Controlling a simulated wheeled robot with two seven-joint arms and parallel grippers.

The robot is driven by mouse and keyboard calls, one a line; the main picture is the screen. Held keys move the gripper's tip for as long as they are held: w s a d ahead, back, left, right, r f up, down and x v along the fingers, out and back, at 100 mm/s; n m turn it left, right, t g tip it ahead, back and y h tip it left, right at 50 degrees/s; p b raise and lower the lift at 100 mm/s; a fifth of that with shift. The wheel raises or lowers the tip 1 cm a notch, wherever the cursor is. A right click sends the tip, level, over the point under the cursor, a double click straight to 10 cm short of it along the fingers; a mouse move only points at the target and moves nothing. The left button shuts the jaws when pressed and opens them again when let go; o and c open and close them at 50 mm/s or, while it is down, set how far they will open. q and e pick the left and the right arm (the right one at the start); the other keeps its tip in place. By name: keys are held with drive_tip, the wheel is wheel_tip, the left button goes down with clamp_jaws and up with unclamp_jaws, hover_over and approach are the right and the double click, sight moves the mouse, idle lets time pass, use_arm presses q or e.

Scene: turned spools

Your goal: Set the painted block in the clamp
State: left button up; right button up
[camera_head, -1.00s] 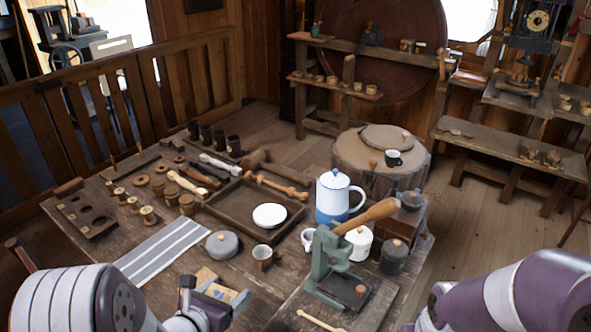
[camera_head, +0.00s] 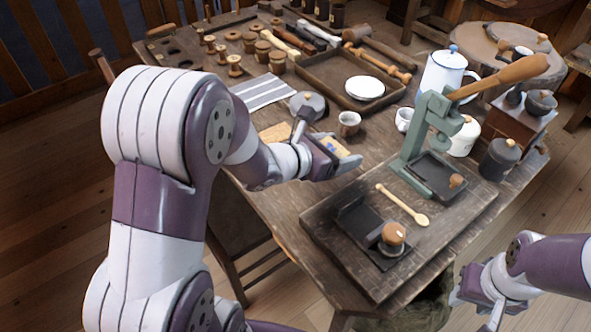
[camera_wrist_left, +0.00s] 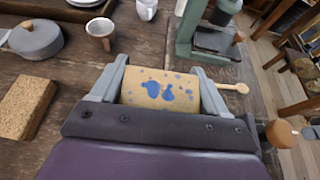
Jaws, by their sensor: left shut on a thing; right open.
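My left gripper (camera_head: 335,160) is shut on the painted block (camera_wrist_left: 160,88), a pale yellow block with blue blotches. In the left wrist view the block sits between both fingers; in the head view only part of it shows (camera_head: 350,162). The likely clamp (camera_head: 367,233) is a low black fixture with an upright plate and a wooden knob (camera_head: 393,234), at the near end of the board. Its jaw space looks empty. My right gripper (camera_head: 473,288) is open and empty, off the table at lower right.
A wooden spoon (camera_head: 403,206) lies on the board (camera_head: 320,222) between the clamp and a green lever press (camera_head: 423,140). A cork-coloured block (camera_head: 275,133), a cup (camera_head: 349,123) and a grey lidded pot (camera_head: 307,105) stand behind and left of my left gripper.

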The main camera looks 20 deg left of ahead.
use_arm(q)
drive_tip(key=w+a+f, duration=0.2)
drive_tip(key=a, duration=0.1)
drive_tip(key=w+a+f, duration=0.2)
drive_tip(key=a, duration=0.1)
drive_tip(key=w+a+f, duration=0.1)
drive_tip(key=a+f, duration=0.2)
drive_tip(key=a, duration=0.1)
drive_tip(key=shift+w, duration=0.4)
wheel_tip(320, 180, down, 4)
drive_tip(key=shift+r+b, duration=0.15)
drive_tip(key=shift+b, duration=0.3)
drive_tip(key=shift+a, duration=0.1)
drive_tip(key=shift+f, duration=0.2)
drive_tip(key=o, duration=1.1)
drive_tip(key=shift+r, duration=0.1)
